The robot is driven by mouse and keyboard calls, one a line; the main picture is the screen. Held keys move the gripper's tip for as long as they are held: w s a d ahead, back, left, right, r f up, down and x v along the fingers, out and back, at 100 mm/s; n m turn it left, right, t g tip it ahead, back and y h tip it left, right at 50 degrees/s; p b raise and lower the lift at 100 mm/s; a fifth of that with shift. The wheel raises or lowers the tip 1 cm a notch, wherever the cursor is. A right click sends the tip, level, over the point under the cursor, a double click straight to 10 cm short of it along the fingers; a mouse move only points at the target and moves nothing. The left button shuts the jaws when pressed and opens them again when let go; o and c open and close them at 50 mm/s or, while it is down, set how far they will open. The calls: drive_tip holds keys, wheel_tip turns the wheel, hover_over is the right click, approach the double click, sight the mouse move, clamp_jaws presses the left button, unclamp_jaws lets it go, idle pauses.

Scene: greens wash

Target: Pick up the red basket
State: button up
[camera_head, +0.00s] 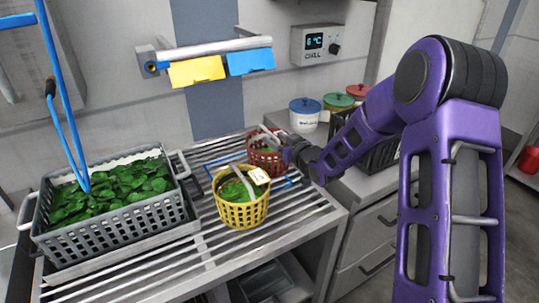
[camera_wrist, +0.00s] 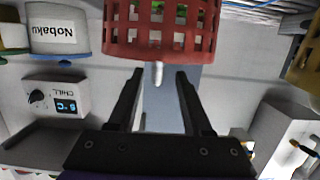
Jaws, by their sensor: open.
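The red basket (camera_head: 266,161) stands on the slatted rack, behind and a little right of the yellow basket (camera_head: 241,214), with green leaves inside. In the head view my gripper (camera_head: 287,147) is at its upper right side, partly covering it. In the wrist view, which is upside down, the red basket (camera_wrist: 160,38) fills the top middle, beyond the fingertips. My gripper (camera_wrist: 157,76) is open. A small pale piece, perhaps part of the basket's handle, shows between the fingertips. I cannot tell whether the fingers touch it.
The slatted rack (camera_head: 160,268) also bears a grey crate (camera_head: 115,236) of leaves at left. Lidded tubs, one white with a blue lid (camera_head: 305,114), stand behind on the right, near a black crate (camera_head: 379,155). A rail with yellow and blue cloths and a chill panel (camera_head: 319,44) are on the wall.

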sight(269, 132)
drive_tip(key=x, duration=0.5)
drive_tip(key=shift+w+r, duration=0.1)
drive_tip(key=shift+r, duration=0.15)
drive_tip(key=shift+d, duration=0.1)
clamp_jaws()
drive_tip(key=shift+r, duration=0.1)
idle(0.9)
